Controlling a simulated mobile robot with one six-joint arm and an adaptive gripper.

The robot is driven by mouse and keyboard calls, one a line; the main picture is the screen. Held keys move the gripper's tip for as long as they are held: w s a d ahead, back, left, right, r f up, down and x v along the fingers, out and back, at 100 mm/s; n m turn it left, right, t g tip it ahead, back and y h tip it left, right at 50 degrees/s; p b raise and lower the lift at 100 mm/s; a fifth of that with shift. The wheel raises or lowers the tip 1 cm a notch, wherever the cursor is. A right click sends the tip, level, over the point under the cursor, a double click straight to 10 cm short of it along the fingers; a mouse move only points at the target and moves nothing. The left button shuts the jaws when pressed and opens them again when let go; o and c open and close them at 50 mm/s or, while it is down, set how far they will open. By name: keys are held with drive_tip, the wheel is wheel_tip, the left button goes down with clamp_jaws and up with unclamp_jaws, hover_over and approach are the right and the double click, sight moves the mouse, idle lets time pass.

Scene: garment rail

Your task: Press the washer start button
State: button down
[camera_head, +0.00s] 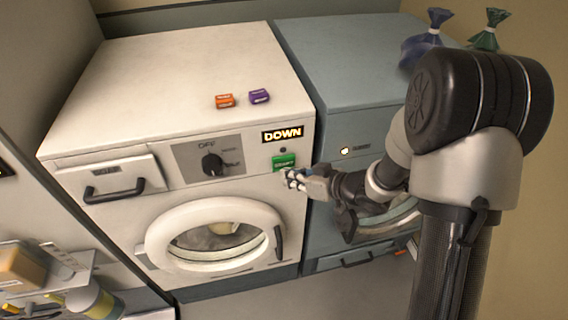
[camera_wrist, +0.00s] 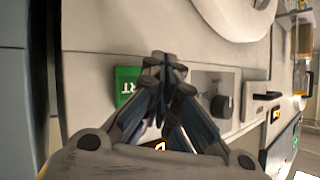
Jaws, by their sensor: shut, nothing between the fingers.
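The white washer (camera_head: 120,216) stands at the middle left in the head view, with its round door closed. Its green start button (camera_head: 284,160) is at the right end of the front panel, under a display reading "DOWN" (camera_head: 283,134). My gripper (camera_head: 287,177) is shut and empty, with its fingertips just below the button in that view. In the wrist view the fingertips (camera_wrist: 163,62) are together beside the green button (camera_wrist: 126,84), partly covering its edge. I cannot tell whether they touch it.
A dark dial (camera_head: 212,164) and a drawer with a black handle (camera_head: 115,190) are on the washer's panel. An orange box (camera_head: 224,100) and a purple box (camera_head: 259,96) lie on top. A blue-grey machine (camera_head: 345,90) stands close on the right.

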drive_tip(key=shift+w, duration=0.15)
drive_tip(key=shift+w+a+p, duration=0.15)
drive_tip(key=shift+w+p, duration=0.15)
